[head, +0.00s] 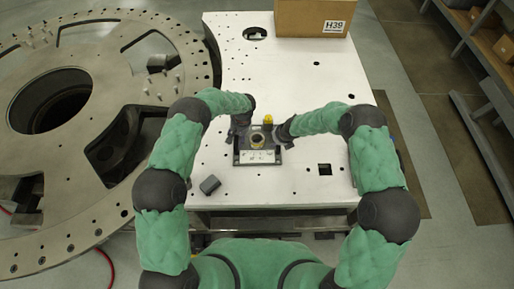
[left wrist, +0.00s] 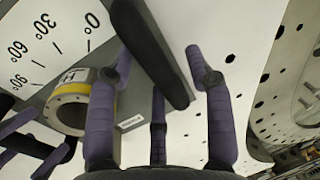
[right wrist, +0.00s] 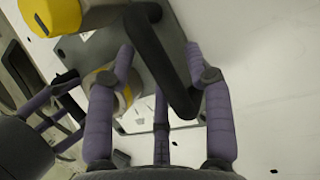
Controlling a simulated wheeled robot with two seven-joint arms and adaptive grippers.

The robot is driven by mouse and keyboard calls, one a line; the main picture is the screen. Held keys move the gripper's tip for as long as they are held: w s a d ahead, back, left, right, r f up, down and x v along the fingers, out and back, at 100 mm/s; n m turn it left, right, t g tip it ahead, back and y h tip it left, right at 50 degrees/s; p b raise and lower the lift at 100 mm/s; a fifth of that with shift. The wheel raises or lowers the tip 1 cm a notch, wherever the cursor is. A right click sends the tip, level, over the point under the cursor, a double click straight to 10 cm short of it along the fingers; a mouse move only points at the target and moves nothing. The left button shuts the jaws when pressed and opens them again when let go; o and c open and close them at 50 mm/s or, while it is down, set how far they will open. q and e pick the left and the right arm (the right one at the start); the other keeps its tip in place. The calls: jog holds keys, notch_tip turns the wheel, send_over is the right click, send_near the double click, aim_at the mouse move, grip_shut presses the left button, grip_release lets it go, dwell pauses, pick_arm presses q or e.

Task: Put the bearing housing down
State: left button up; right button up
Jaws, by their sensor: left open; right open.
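The bearing housing (head: 258,142) is a grey block with a yellow-ringed round bore, resting on the white table between my grippers. Its ring (left wrist: 70,106) shows in the left wrist view, and part of it (right wrist: 105,85) in the right wrist view. My left gripper (head: 241,127) is at its left side. The left fingers stand apart on either side of a black bar handle (left wrist: 150,50). My right gripper (head: 283,132) is at its right side, fingers apart around another black bar handle (right wrist: 165,65). Finger contact with the bars is unclear.
A white plate with degree marks (left wrist: 45,40) lies by the housing. A yellow knob (head: 268,119) stands just behind it. A cardboard box (head: 310,17) is at the table's back. A small dark block (head: 210,185) lies front left. A large round metal plate (head: 95,150) stands left.

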jog(key=shift+r, duration=0.1)
pick_arm(q)
notch_tip(320, 180, up, 12)
jog(key=d, duration=0.2)
jog(key=shift+d+f, duration=0.15)
pick_arm(e)
jog(key=v, duration=1.1)
jog(key=shift+s+r, duration=0.15)
jog(key=shift+r, duration=0.2)
pick_arm(q)
jog(key=shift+w, duration=0.1)
pick_arm(e)
jog(key=shift+d, duration=0.15)
dwell(0.4)
